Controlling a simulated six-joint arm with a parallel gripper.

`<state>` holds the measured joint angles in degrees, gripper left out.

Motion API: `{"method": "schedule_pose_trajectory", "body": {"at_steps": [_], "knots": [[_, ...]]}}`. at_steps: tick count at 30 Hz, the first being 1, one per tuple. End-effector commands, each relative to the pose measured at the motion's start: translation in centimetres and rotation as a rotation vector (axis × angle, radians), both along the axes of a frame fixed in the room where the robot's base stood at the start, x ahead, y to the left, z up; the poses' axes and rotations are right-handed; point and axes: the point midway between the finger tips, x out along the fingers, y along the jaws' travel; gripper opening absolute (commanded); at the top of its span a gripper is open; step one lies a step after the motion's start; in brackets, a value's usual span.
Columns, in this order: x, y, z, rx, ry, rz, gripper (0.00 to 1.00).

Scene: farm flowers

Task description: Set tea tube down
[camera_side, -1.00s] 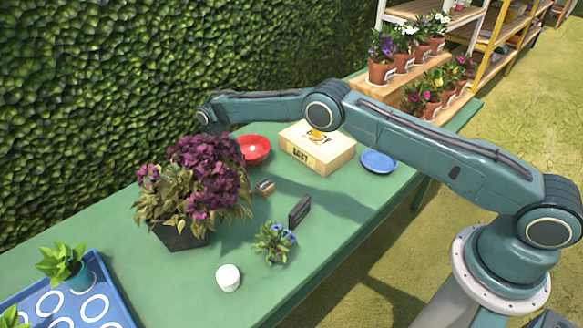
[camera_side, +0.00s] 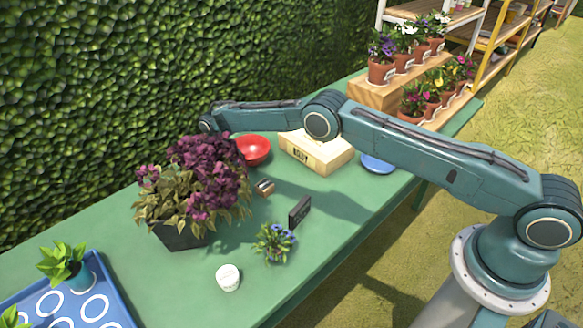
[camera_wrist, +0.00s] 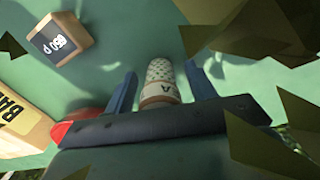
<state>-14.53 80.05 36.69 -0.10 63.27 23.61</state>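The tea tube (camera_wrist: 158,80) shows in the wrist view, with a pale dotted part and a band bearing a letter. It lies between the two blue fingers of my gripper (camera_wrist: 160,78), with a narrow gap on each side, so the gripper looks open around it. I cannot tell whether the tube touches the table. In the side view the gripper and the tube are hidden behind the purple-leaved plant (camera_side: 200,180).
A wooden box (camera_side: 316,153), a red bowl (camera_side: 254,150) and a small wooden price block (camera_wrist: 60,38) stand nearby. Dark leaves (camera_wrist: 260,30) crowd the wrist view's right side. A blue dish (camera_side: 377,163), black sign (camera_side: 299,211) and blue-flowered plant (camera_side: 273,243) are farther off.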

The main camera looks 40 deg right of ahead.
Motion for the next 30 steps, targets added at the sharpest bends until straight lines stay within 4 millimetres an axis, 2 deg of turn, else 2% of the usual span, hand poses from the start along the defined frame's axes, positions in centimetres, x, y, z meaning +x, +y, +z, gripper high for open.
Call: {"method": "schedule_pose_trajectory", "body": {"at_steps": [11,17,30], "knots": [[0.0,0.0,1.1,0.000,0.000,0.000,0.55],[0.1,0.0,3.5,0.001,-0.002,0.000,0.55],[0.1,0.0,10.3,0.000,-0.002,0.000,0.55]]}}
